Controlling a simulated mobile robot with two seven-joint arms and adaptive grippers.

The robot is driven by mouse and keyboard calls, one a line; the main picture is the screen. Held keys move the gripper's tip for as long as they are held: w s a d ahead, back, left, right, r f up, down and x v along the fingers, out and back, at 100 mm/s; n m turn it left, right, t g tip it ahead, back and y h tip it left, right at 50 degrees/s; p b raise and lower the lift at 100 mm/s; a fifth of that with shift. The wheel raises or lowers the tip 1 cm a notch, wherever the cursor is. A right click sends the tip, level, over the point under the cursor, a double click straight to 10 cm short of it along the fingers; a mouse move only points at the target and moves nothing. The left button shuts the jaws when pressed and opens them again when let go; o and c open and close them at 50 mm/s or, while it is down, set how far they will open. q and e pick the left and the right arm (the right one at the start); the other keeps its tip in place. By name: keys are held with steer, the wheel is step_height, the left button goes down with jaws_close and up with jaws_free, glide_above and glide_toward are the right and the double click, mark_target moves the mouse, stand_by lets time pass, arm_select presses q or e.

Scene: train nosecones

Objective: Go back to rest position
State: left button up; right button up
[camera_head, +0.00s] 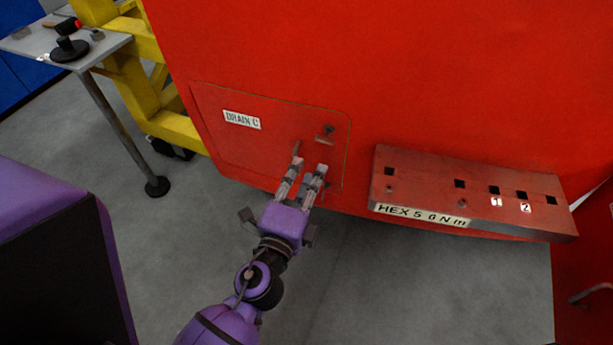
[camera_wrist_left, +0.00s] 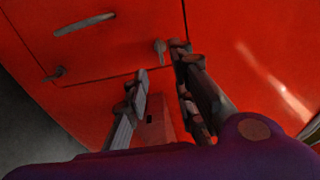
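My left gripper (camera_head: 311,166) is purple with grey fingers and reaches up from the bottom of the head view. Its fingers stand apart with a gap between them, in front of the lower part of the red panel marked "DRAIN C" (camera_head: 222,140). In the left wrist view the two fingertips (camera_wrist_left: 160,66) are also apart, and I see nothing held between them. A small metal latch (camera_wrist_left: 159,46) shows just beyond the fingertips. Whether a finger touches the panel I cannot tell. My right gripper is in neither view.
A red ledge (camera_head: 430,176) with square holes, labelled "HEX 5 6 Nm", juts out to the right of the gripper. A grey table (camera_head: 110,42) with tools and a yellow frame (camera_head: 172,128) stand at the upper left. The grey floor (camera_head: 190,235) is clear left of my arm.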

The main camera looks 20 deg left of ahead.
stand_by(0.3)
arm_select(q)
steer(key=s+a+f+n+g+p, duration=0.15)
steer(key=s+f+n+g, duration=0.45)
steer(key=f+n, duration=0.6)
steer(key=s+f+n+g, duration=0.1)
steer(key=s+f+n, duration=0.1)
steer(key=s+f, duration=0.3)
steer(key=s+a+f+n+g+h+p, duration=0.1)
steer(key=s+f, duration=0.5)
steer(key=s, duration=0.7)
steer(key=shift+s+a+f+n+g, duration=0.25)
steer(key=shift+n+g, duration=0.45)
steer(key=shift+n, duration=0.5)
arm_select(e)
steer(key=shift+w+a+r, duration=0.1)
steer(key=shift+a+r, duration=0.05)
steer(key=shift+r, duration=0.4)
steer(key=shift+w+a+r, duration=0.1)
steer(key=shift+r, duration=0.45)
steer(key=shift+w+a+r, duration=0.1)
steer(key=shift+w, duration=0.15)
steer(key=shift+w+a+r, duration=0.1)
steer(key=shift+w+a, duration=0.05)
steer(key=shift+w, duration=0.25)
arm_select(q)
steer(key=shift+a, duration=0.1)
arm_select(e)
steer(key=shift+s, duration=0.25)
